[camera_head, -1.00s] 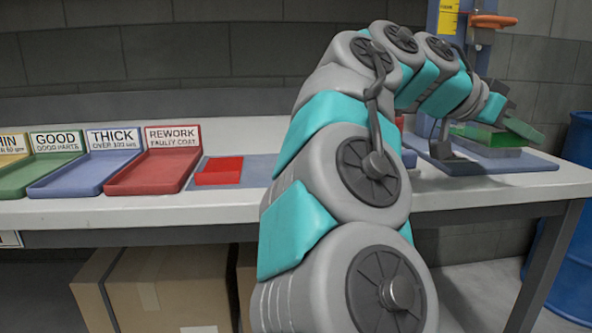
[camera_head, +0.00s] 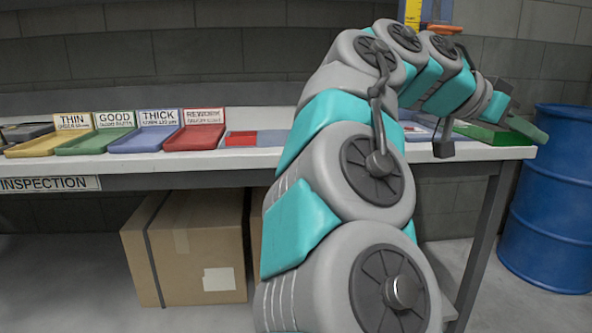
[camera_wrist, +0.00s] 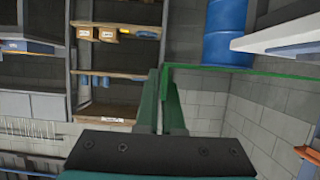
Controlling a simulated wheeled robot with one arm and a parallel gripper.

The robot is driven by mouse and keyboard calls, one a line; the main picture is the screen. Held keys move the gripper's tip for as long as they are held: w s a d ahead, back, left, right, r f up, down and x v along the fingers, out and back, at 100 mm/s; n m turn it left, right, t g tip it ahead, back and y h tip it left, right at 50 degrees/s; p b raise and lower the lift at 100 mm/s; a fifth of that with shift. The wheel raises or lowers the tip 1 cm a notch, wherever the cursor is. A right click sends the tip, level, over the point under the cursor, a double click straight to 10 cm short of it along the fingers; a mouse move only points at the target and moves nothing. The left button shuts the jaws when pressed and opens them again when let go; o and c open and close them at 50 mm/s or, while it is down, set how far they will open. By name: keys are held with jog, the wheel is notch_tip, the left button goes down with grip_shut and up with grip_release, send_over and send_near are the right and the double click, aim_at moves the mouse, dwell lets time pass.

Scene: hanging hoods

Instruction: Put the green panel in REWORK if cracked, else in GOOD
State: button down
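The green panel (camera_head: 487,134) shows at the right end of the bench in the head view, at my gripper (camera_head: 512,118), partly behind my arm. In the wrist view my gripper (camera_wrist: 161,85) has its two dark green fingers close together. A bright green edge of the panel (camera_wrist: 240,70) starts between them and runs right; its face looks see-through. I see no crack, but little of the face shows. The green GOOD tray (camera_head: 95,143) and the red REWORK tray (camera_head: 195,138) stand on the bench at left, with bare floors.
The yellow THIN tray (camera_head: 48,145) and blue THICK tray (camera_head: 145,140) stand beside them. A red piece (camera_head: 241,138) lies right of REWORK. A blue barrel (camera_head: 552,200) stands right of the bench. A cardboard box (camera_head: 195,245) is under the bench.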

jog(key=shift+a+f, duration=0.2)
jog(key=shift+f, duration=0.15)
jog(key=shift+w+a+f+n+t, duration=0.25)
jog(key=shift+w+f+n+t, duration=0.05)
jog(key=shift+w+f, duration=0.2)
jog(key=w+a+f+n+t+y, duration=0.4)
jog(key=w+a+f, duration=0.3)
jog(key=f, duration=0.8)
jog(key=w+a+f+n+t+y, duration=0.4)
jog(key=w+a+f+n, duration=0.3)
jog(key=f, duration=0.8)
jog(key=w+a+f+n+t+y, duration=0.3)
jog(key=w+a+f+n+y, duration=0.2)
jog(key=w+f, duration=0.5)
notch_tip(320, 180, down, 6)
jog(key=a, duration=0.2)
jog(key=shift+a+t+y, duration=0.3)
jog(key=shift+t, duration=0.1)
